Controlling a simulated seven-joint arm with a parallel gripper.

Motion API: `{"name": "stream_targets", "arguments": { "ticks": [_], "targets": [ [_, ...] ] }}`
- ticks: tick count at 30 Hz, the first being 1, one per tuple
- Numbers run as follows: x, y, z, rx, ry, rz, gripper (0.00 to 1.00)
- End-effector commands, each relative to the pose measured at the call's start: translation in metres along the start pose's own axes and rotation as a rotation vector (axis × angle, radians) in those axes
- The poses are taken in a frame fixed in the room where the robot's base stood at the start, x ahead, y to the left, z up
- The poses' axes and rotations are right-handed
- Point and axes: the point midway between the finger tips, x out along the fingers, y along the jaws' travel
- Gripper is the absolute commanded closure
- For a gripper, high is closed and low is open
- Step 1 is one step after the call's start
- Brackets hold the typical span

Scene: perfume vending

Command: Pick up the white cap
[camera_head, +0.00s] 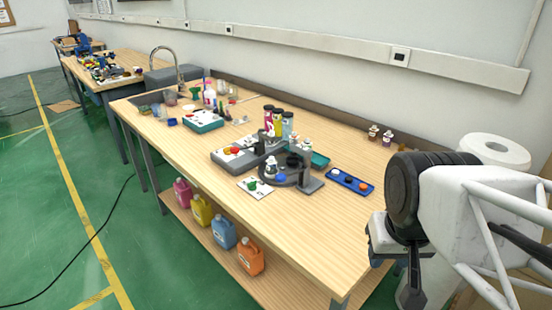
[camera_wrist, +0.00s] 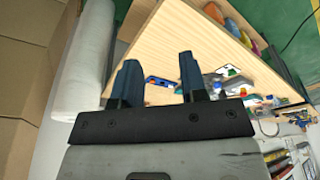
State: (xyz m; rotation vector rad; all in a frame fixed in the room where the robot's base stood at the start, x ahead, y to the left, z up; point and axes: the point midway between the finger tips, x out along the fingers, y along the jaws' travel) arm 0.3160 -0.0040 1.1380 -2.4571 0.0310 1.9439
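A blue tray (camera_head: 356,188) lies near the front right of the wooden table and holds a few small round caps. The white cap (camera_head: 336,172) seems to be at its left end, with a dark cap and an orange cap (camera_head: 363,187) beside it. My gripper (camera_wrist: 160,72) is open, with an empty gap between its two dark blue fingers. It is off the table's right end, away from the tray. The tray (camera_wrist: 160,82) shows small and far off between the fingers in the wrist view; the white cap is too small to tell there.
A dark round stand (camera_head: 290,178) with bottles, a grey block and a white card (camera_head: 256,192) stand left of the tray. Two small bottles (camera_head: 380,135) stand behind it. A large white roll (camera_head: 494,148) stands at the right. The table's front right is clear.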

Motion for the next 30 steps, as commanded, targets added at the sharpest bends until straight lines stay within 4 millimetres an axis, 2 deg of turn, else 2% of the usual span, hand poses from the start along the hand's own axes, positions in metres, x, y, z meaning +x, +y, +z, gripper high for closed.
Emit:
{"name": "stream_targets", "arguments": {
  "ticks": [8,14,20,30],
  "targets": [
    [-0.001,0.000,-0.005,-0.005,-0.002,0.000,0.61],
    [-0.003,0.000,-0.027,-0.035,-0.011,0.000,0.61],
    [-0.004,0.001,-0.069,-0.093,-0.027,-0.001,0.61],
    [0.002,0.003,-0.153,-0.207,-0.056,-0.005,0.61]
  ]
}}
